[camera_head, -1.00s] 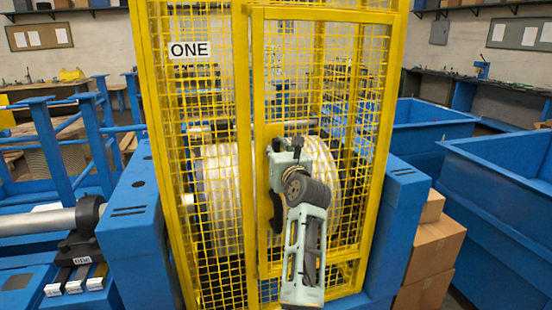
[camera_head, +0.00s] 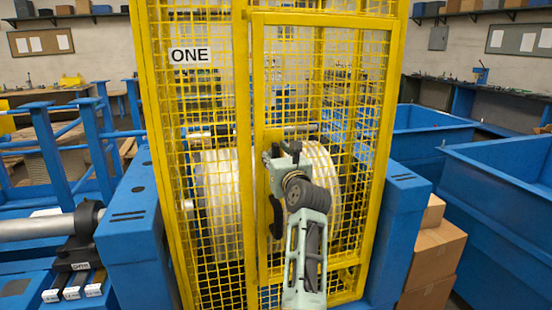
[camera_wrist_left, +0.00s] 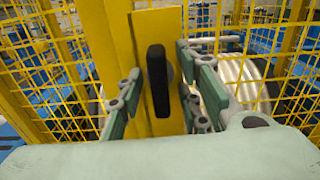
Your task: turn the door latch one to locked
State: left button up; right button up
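The yellow mesh door (camera_head: 325,20) of the cage marked ONE (camera_head: 190,54) stands in front of me in the head view. In the left wrist view the black latch handle (camera_wrist_left: 158,80) stands about upright on a yellow plate (camera_wrist_left: 113,45) of the door frame. My left gripper (camera_head: 272,160) is at the door and hides the latch in the head view. In the left wrist view my left gripper (camera_wrist_left: 158,100) is open, with one finger on each side of the handle and visible gaps between. My right gripper is not in view.
Behind the mesh is a large pale wheel (camera_head: 220,190). Blue posts flank the cage (camera_head: 140,230). Cardboard boxes (camera_head: 435,250) and blue bins (camera_head: 510,190) stand on the right. A grey shaft (camera_head: 35,228) lies on the left.

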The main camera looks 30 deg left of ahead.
aim_at(273, 120)
pick_arm(q)
jog(key=shift+r, duration=0.1)
notch_tip(273, 120, up, 10)
jog(key=shift+f, duration=0.1)
dwell(0.4)
jog(key=shift+f, duration=0.1)
dwell(0.4)
